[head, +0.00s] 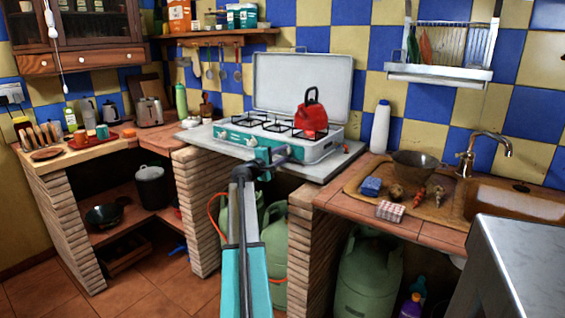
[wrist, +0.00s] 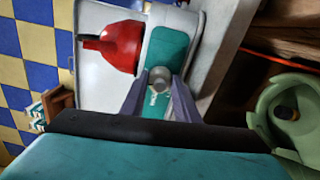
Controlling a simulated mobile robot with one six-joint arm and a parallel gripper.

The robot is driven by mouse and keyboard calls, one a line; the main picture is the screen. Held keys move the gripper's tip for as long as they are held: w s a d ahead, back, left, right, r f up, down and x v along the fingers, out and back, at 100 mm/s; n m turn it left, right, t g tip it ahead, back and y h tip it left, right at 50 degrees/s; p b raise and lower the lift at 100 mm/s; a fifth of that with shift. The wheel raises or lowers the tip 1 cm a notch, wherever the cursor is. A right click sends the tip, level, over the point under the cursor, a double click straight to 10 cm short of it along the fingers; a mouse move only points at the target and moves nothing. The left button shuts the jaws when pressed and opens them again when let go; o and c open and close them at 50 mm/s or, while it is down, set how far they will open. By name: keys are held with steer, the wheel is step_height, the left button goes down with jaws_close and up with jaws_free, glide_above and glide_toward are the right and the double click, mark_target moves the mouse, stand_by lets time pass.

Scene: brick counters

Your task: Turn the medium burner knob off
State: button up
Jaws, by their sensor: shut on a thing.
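The camping stove (head: 322,150) is white with a teal front panel and stands on the counter with its lid raised. My gripper (head: 281,153) is at the right part of this front panel. In the wrist view, a round grey knob (wrist: 160,77) sits on the teal panel (wrist: 167,50), between the fingertips of my gripper (wrist: 160,84), which is shut on it. In the head view my gripper and wrist hide this knob. Other knobs (head: 222,134) show on the panel further left. A red kettle (head: 311,120) stands on the stove's right side.
A white bottle (head: 380,127) stands right of the stove. Further right are a colander (head: 415,164), small items on a tray and a sink (head: 515,208). Green gas cylinders (head: 273,238) stand below the counter. A grey-topped surface (head: 520,262) fills the lower right.

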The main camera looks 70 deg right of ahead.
steer(key=shift+s+f+m+b, duration=0.1)
steer(key=shift+f+m+b, duration=0.05)
steer(key=shift+m+b, duration=1.6)
steer(key=shift+b, duration=1)
steer(key=shift+m, duration=0.35)
steer(key=o, duration=1)
steer(key=shift+o, duration=0.2)
steer(key=shift+r+n+p, duration=0.2)
steer(key=shift+n+p, duration=0.7)
steer(key=shift+p, duration=0.45)
steer(key=shift+n+p, duration=0.5)
steer(key=shift+p, duration=0.4)
